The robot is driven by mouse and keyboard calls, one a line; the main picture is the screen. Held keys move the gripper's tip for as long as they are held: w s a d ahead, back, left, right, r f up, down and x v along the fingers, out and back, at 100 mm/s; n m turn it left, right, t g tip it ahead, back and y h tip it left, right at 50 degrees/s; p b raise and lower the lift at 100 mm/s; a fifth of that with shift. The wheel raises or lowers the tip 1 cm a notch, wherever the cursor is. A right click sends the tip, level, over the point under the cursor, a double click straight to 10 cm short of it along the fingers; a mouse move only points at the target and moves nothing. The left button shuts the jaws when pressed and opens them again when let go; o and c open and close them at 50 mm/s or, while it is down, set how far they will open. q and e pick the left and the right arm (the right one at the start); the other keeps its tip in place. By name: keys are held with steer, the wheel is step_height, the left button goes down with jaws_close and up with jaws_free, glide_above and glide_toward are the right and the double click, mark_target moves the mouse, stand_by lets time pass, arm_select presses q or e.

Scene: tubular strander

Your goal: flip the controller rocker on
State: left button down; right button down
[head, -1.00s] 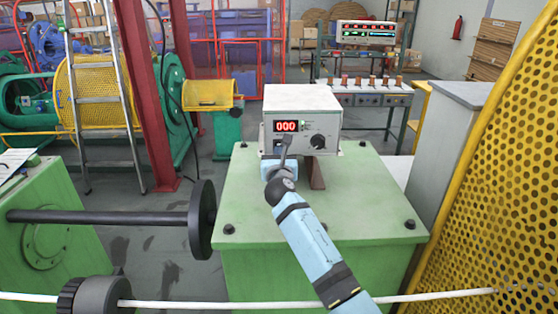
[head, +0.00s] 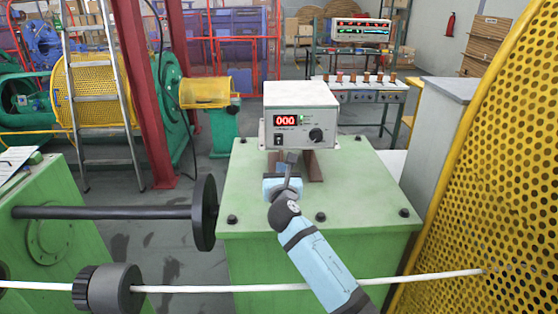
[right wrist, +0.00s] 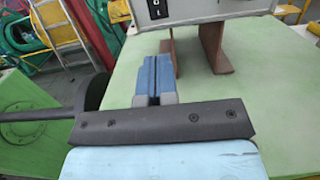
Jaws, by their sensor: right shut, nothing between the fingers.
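The controller (head: 338,112) is a pale grey box on brown feet on a green cabinet. Its red display reads 000, with a small green light beside it. The black rocker (head: 278,140) is at the lower left of its front, under the display. It also shows at the top edge of the right wrist view (right wrist: 157,9), partly cut off, with white marks; I cannot tell which side is pressed. My right gripper (head: 291,158) is shut and empty, just below and in front of the rocker, apart from it. Its closed blue fingers show in the right wrist view (right wrist: 155,72). My left gripper is not in view.
The green cabinet top (head: 360,200) is clear apart from bolts. A black knob (head: 316,135) sits right of the rocker. A white cable (head: 220,288) crosses in front. A yellow perforated guard (head: 490,160) stands right; a black disc on a shaft (head: 204,212) stands left.

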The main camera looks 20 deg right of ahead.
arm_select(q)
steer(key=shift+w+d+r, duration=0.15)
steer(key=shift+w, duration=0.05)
arm_select(e)
steer(key=v, duration=0.3)
steer(key=shift+s+a, duration=0.1)
steer(key=shift+a, duration=0.05)
steer(key=s+a+f+m+g+y, duration=0.1)
steer(key=s+f+m+g+y, duration=0.15)
steer(key=s+f+m, duration=0.5)
steer(key=s+f+m+g+y, duration=0.25)
steer(key=s+f+m, duration=0.25)
steer(key=s+f, duration=0.6)
arm_select(q)
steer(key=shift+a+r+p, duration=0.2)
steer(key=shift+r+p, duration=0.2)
steer(key=shift+p, duration=0.05)
arm_select(e)
steer(key=s+f+m+g+y, duration=0.1)
steer(key=s+f+m, duration=0.5)
steer(key=s+m, duration=0.2)
steer(key=s+a+f+m+g+y, duration=0.1)
steer(key=s+f+m+y, duration=0.1)
steer(key=s+f+m, duration=0.4)
steer(key=s+m, duration=0.3)
steer(key=s, duration=0.2)
steer(key=shift+s, duration=0.3)
